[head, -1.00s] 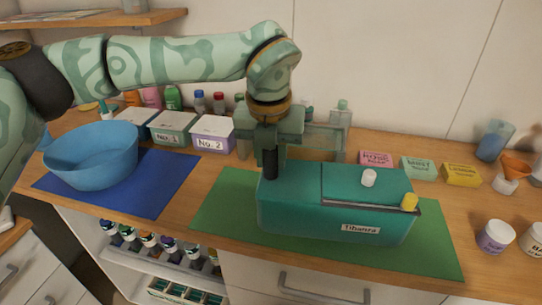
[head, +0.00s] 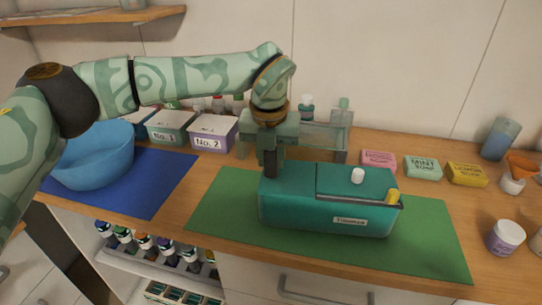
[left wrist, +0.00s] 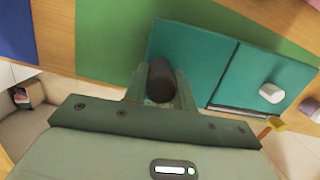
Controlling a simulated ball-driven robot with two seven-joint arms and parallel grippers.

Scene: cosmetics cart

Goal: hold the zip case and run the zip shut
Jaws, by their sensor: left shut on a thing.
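The teal zip case (head: 290,205) lies on a green mat, with a white label on its front. A white knob-like piece (head: 357,176) is on its top. A yellow piece, apparently the zip pull (head: 393,197), is at the right front corner by a dark edge line. In the left wrist view a dark cylindrical part shows between the fingers (left wrist: 160,82), beside the case (left wrist: 200,50). My right gripper is not in view.
The green mat (head: 215,215) has room to the left and right of the case. A blue bowl (head: 92,160) on a blue mat stands left. Numbered boxes, a rack (head: 322,137) and soap bars (head: 422,167) line the back. A jar (head: 505,237) stands right.

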